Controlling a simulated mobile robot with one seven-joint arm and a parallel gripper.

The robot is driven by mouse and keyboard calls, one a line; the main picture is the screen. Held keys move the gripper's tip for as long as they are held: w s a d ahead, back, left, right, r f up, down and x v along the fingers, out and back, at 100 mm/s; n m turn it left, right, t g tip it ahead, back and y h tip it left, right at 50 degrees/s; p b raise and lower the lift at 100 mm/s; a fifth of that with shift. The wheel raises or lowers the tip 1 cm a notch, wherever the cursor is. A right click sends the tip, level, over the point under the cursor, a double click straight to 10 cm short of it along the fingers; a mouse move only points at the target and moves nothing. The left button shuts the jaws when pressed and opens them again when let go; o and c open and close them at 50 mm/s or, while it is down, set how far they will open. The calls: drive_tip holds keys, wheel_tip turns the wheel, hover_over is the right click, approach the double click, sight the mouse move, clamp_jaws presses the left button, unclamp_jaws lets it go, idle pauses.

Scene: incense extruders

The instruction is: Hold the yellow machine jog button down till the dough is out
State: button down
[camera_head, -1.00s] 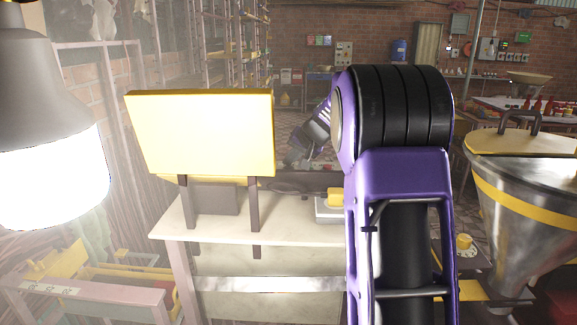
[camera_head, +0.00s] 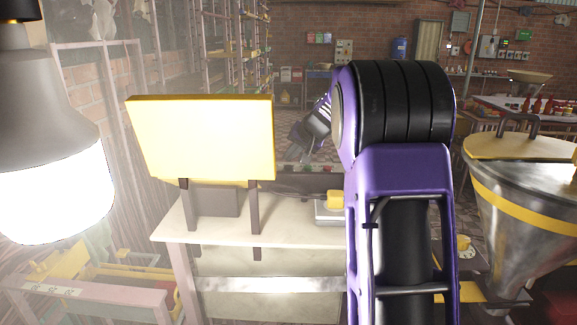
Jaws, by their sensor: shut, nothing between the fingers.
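My gripper (camera_head: 302,155) is small and far off, just right of a large yellow panel (camera_head: 205,138) on dark legs. It looks shut and empty, with its tips pointing down. A low dark bar with small red and green buttons (camera_head: 307,168) lies just below the tips. I cannot tell whether the tips touch a button. A yellow block (camera_head: 335,200) sits on a grey box (camera_head: 328,214) on the pale table, partly hidden by my arm. I cannot tell which is the jog button. No dough shows.
The pale table (camera_head: 290,235) bears the yellow panel's legs. A steel hopper with a yellow band (camera_head: 510,200) stands close on the right. A bright lamp (camera_head: 50,180) hangs at the left. Shelves (camera_head: 205,50) and a brick wall lie behind.

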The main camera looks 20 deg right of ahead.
sight(290, 168)
drive_tip(key=shift+r, duration=0.15)
wheel_tip(290, 168, up, 5)
drive_tip(key=p, duration=0.3)
drive_tip(key=shift+p, duration=0.35)
